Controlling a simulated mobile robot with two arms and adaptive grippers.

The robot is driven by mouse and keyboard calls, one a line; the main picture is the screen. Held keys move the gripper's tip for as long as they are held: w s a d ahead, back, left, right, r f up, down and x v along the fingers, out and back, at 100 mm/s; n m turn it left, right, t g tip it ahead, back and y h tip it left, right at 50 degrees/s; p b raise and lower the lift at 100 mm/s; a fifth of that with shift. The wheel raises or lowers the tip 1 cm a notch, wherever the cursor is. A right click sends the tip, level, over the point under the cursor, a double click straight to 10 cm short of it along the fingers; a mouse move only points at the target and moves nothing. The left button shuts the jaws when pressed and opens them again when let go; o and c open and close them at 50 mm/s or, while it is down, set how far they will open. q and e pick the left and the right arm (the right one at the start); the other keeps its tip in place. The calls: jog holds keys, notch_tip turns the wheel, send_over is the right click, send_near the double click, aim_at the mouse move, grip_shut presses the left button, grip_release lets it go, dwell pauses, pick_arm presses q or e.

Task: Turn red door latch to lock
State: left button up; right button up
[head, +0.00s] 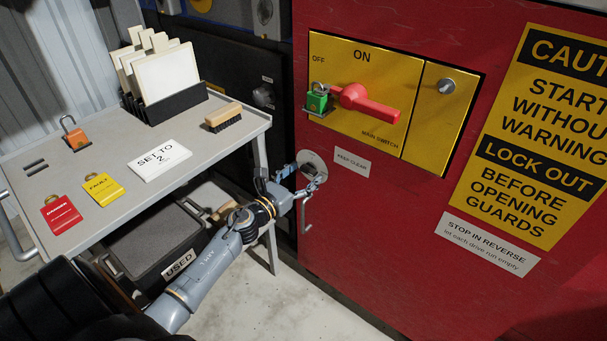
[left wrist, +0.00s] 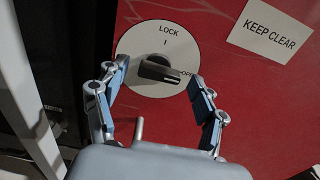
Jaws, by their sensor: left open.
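The red door (head: 340,235) carries a round grey latch plate (head: 312,160) at its left edge. My left gripper (head: 304,178) is in front of the plate. In the left wrist view, its open fingers (left wrist: 160,74) stand one on each side of the knob, with gaps between; I cannot tell how far in front they are. My right gripper is not in view.
A KEEP CLEAR label (head: 352,162) is right of the plate. Above is a yellow main switch panel (head: 335,60) with a red handle (head: 370,104) and green padlock (head: 317,98). A grey table (head: 110,165) with tags stands left, its leg (head: 270,247) close to my left arm.

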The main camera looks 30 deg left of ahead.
pick_arm(q)
jog(key=shift+w, duration=0.15)
jog(key=shift+c, duration=0.4)
jog(key=c, duration=1.1)
jog(key=shift+o, duration=0.2)
